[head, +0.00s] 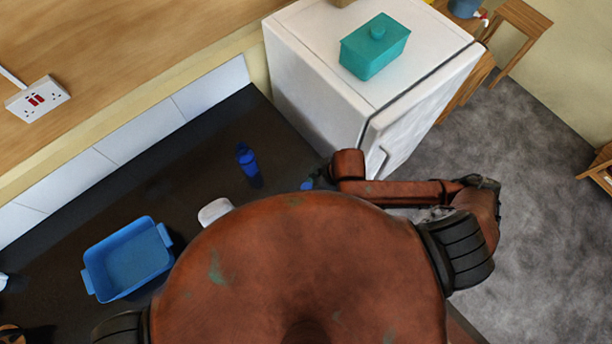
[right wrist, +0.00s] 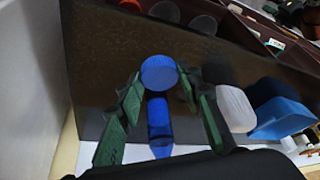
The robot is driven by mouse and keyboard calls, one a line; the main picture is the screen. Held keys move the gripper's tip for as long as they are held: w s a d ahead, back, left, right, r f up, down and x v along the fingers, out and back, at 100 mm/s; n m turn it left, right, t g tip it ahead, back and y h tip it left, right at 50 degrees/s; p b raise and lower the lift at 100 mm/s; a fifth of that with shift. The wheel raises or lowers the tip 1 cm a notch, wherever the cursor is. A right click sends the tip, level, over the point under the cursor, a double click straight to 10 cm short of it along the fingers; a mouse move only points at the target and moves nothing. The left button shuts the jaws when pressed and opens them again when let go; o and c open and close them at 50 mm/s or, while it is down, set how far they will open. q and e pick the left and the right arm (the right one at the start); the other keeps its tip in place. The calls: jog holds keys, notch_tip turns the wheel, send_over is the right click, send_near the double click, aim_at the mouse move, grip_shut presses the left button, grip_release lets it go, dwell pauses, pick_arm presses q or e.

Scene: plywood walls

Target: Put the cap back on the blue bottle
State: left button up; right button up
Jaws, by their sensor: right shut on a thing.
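The blue bottle (head: 247,160) stands upright on the dark counter, left of my right gripper in the head view. It also shows in the right wrist view (right wrist: 158,125), beyond the fingers. My right gripper (head: 318,178) is shut on the round blue cap (right wrist: 158,72), which sits between the green-padded fingertips in the right wrist view. In the head view the cap (head: 307,185) is only partly seen, at the gripper's tip, apart from the bottle. My left gripper is out of view.
A white rounded object (head: 215,211) and a blue tray (head: 130,262) sit on the dark counter (head: 195,175). A white fridge (head: 310,85) with a teal lidded box (head: 375,47) on top stands beyond. A tiled wall edge (head: 145,128) runs behind the counter.

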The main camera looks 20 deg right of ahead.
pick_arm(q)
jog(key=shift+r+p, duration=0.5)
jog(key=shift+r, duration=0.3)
pick_arm(e)
jog(key=shift+s+r, duration=0.25)
jog(key=shift+s, duration=0.4)
jog(key=shift+d, duration=0.1)
pick_arm(q)
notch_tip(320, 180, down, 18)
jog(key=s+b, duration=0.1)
jog(key=b, duration=1.7)
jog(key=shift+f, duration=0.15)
pick_arm(e)
jog(key=w+d+m+h, duration=0.1)
jog(key=w+d+m, duration=0.2)
jog(key=w, duration=0.3)
jog(key=w+d+m+t+h, duration=0.1)
jog(key=w+d+m, duration=0.2)
jog(key=w, duration=0.4)
jog(key=w+d+r+m+t+h, duration=0.1)
jog(key=w+d+m, duration=0.2)
jog(key=w+m, duration=0.2)
jog(key=shift+w+d+h, duration=0.15)
jog(key=shift+w+h, duration=0.15)
jog(key=shift+w, duration=0.55)
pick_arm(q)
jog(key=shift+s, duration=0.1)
